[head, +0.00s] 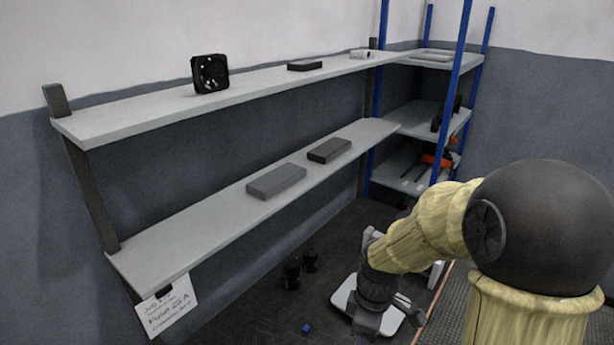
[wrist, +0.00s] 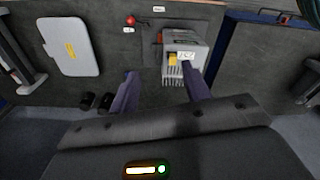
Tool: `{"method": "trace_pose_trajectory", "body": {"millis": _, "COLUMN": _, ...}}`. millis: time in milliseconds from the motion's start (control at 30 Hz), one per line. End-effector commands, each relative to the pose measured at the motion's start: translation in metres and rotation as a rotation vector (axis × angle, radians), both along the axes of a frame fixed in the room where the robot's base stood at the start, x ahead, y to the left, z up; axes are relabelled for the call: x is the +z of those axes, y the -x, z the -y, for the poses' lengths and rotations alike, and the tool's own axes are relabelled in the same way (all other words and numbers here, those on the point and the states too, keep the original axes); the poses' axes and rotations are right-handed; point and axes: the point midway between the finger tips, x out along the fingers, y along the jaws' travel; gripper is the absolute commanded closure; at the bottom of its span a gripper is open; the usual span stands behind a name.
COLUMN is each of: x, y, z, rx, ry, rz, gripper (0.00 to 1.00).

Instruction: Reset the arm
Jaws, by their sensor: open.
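My arm reaches down over the dark bench on the right of the head view. My gripper (head: 385,322) is at its lower end, above or near a white plate (head: 342,296); I cannot tell the gap. In the wrist view my gripper (wrist: 161,90) has its two fingers apart with nothing between them. Beyond the fingertips is a grey finned box (wrist: 186,52) with a yellow part and a white label. It stands apart from the fingers.
Two black cylinders (head: 300,268) and a small blue cube (head: 306,328) are on the dark surface. A lower shelf (head: 200,222) and an upper shelf (head: 130,118) carry dark boxes. A blue-posted rack (head: 462,50) stands behind. A red knob (wrist: 131,20) shows in the wrist view.

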Motion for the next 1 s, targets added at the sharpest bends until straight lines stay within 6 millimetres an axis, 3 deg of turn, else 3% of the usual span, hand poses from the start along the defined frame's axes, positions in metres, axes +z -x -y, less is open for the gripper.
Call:
{"method": "trace_pose_trajectory", "body": {"millis": 600, "x": 0.017, "y": 0.047, "z": 0.034, "rx": -1.074, "ry": -0.081, "rz": 0.154, "gripper": 0.52}}
{"method": "trace_pose_trajectory", "body": {"millis": 733, "x": 0.018, "y": 0.051, "z": 0.036, "rx": -1.171, "ry": -0.102, "rz": 0.164, "gripper": 0.52}}
{"method": "trace_pose_trajectory", "body": {"millis": 1000, "x": 0.018, "y": 0.051, "z": 0.036, "rx": -1.184, "ry": -0.105, "rz": 0.164, "gripper": 0.52}}
